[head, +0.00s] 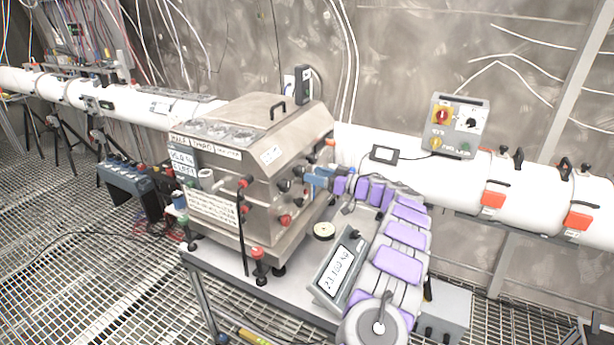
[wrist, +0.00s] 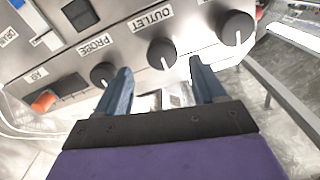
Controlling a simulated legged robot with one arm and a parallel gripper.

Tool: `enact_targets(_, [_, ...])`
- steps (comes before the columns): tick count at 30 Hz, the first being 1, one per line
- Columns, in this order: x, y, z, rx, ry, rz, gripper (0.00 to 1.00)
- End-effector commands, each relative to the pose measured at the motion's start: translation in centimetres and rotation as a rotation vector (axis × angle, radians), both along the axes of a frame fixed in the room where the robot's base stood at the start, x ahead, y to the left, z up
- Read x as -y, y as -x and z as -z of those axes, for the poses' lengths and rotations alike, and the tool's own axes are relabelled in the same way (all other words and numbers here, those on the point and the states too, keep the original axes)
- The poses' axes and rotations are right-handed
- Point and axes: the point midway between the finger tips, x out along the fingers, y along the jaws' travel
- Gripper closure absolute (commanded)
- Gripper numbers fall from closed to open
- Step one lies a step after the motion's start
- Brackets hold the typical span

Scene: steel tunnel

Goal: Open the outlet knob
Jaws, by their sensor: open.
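The outlet knob (wrist: 161,53) is a dark round knob with a white line, under the label OUTLET on a steel panel in the wrist view. The line points roughly down in the picture. My gripper (wrist: 160,72) is open, its blue fingers apart on either side below the outlet knob. I see no contact, and the depth gap is hard to judge. In the head view my gripper (head: 312,178) is at the right side of the steel box (head: 262,118); the outlet knob cannot be told apart there.
The probe knob (wrist: 101,73) is left of the outlet knob, near my left finger. Another dark knob (wrist: 235,27) is at its right. An orange switch (wrist: 43,101) is farther left. A scale display (head: 340,270) stands on the table, and a white pipe (head: 445,185) runs behind.

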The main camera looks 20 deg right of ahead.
Motion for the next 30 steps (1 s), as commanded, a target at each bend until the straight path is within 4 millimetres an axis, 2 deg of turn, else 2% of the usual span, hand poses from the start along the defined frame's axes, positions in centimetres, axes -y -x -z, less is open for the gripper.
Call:
enact_targets(2, [-1.0, -1.0, 0.2, 0.000, 0.000, -0.004, 0.31])
enact_targets(7, [-2.1, -2.4, 0.1, 0.000, 0.001, -0.004, 0.31])
enact_targets(19, [-2.4, -3.0, 0.0, 0.001, -0.002, -0.003, 0.31])
enact_targets(30, [-2.4, -3.0, 0.0, 0.000, -0.001, -0.002, 0.65])
